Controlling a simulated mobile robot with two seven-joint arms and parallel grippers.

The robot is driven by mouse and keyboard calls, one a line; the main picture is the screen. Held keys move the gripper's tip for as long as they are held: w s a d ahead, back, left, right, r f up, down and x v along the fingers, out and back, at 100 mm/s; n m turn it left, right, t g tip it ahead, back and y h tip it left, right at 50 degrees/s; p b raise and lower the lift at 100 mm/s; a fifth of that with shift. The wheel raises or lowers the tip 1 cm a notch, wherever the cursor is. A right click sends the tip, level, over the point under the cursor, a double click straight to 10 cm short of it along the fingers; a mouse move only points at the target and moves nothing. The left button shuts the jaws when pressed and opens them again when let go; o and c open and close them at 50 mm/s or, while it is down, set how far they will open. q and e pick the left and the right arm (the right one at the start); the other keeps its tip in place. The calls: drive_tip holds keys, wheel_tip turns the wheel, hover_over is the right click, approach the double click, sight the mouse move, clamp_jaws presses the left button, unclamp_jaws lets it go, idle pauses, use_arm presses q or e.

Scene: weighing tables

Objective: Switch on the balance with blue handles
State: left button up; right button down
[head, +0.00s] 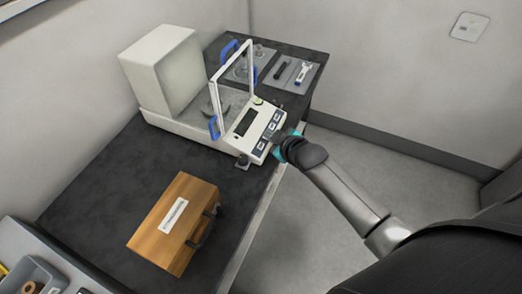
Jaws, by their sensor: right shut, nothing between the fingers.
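The balance with blue handles (165,120) stands on the dark table. It has a large pale housing at the back, a clear draft shield with a white frame, and blue handles (214,128). Its sloped front panel (256,128) carries a dark display (246,122) and several buttons. The display looks dark. My right gripper (270,137) is shut and empty, with its tips at the right side of the front panel by the buttons. I cannot tell whether the tips touch a button. My left gripper is not in view.
A wooden box (168,222) with a label and dark handle sits nearer on the table (100,185). Grey mats (305,83) with small tools lie behind the balance. A grey bin (38,272) is at the lower left. The floor at right is clear.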

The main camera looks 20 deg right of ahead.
sight(261, 146)
drive_tip(key=f, duration=0.1)
drive_tip(key=f+b, duration=0.2)
drive_tip(key=shift+w+a+f, duration=0.15)
drive_tip(key=shift+w+a, duration=0.2)
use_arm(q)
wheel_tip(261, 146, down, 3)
use_arm(e)
drive_tip(key=shift+f, duration=0.1)
idle(1.5)
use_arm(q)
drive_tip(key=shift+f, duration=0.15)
use_arm(e)
drive_tip(key=shift+w+a+f, duration=0.1)
drive_tip(key=shift+f, duration=0.2)
use_arm(q)
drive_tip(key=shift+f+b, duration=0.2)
drive_tip(key=shift+b, duration=0.3)
use_arm(e)
drive_tip(key=shift+w+a+f, duration=0.1)
drive_tip(key=shift+f, duration=0.3)
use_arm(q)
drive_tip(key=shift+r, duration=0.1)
use_arm(e)
drive_tip(key=shift+r, duration=0.1)
use_arm(q)
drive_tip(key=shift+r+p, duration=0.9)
drive_tip(key=shift+p, duration=0.1)
use_arm(e)
drive_tip(key=shift+s+d+r, duration=0.2)
drive_tip(key=shift+r, duration=0.45)
